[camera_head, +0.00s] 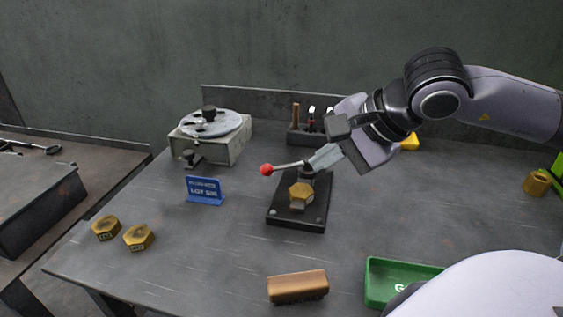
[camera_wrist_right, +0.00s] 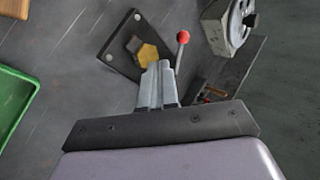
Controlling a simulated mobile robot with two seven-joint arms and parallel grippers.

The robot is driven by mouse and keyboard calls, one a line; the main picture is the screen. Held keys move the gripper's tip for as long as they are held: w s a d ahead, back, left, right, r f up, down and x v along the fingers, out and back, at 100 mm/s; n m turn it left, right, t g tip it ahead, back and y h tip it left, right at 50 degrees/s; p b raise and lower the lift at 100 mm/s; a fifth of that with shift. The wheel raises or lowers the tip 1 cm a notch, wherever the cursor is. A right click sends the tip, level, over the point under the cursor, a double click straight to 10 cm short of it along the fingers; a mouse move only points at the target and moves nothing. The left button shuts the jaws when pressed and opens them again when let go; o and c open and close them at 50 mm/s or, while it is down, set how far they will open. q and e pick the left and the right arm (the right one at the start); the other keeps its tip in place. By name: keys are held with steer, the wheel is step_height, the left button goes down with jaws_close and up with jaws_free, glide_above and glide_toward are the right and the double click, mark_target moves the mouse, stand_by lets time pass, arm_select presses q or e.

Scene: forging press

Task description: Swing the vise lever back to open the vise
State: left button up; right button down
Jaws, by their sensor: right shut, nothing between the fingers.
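The vise stands on a black base plate (camera_head: 297,213) in the middle of the table, with a brass hex piece (camera_head: 301,192) at its jaws. Its lever ends in a red ball (camera_head: 267,170) that points left in the head view. My right gripper (camera_head: 318,161) is shut and empty, with its fingertips close to the lever rod behind the hex piece. In the right wrist view, the fingers (camera_wrist_right: 157,80) lie together beside the lever, and the red ball (camera_wrist_right: 183,37) shows just beyond them. Whether they touch the rod is not clear. My left gripper is not in view.
A grey box with a round dial (camera_head: 208,135) stands back left, near a blue sign (camera_head: 204,190). Two brass hex pieces (camera_head: 138,237) lie at left. A brown brush-like block (camera_head: 298,286) and a green tray (camera_head: 380,284) are in front. A tool rack (camera_head: 298,136) stands behind the vise.

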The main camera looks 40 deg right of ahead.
mark_target(295, 190)
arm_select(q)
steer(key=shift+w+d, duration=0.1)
arm_select(e)
steer(key=shift+w+d+r+h, duration=0.1)
steer(key=shift+d+r+h, duration=0.2)
steer(key=shift+d, duration=0.3)
steer(key=shift+f, duration=0.1)
steer(key=p+x, duration=0.1)
steer(key=x, duration=0.9)
steer(key=shift+w+a, duration=0.15)
steer(key=w, duration=0.1)
steer(key=w+p, duration=0.1)
steer(key=shift+w+a+f, duration=0.1)
steer(key=shift+w+a, duration=0.1)
steer(key=shift+w, duration=0.1)
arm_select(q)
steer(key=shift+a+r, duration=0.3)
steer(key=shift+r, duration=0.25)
arm_select(e)
steer(key=shift+w+a+f, duration=0.1)
steer(key=shift+w+f, duration=0.1)
steer(key=shift+w, duration=0.3)
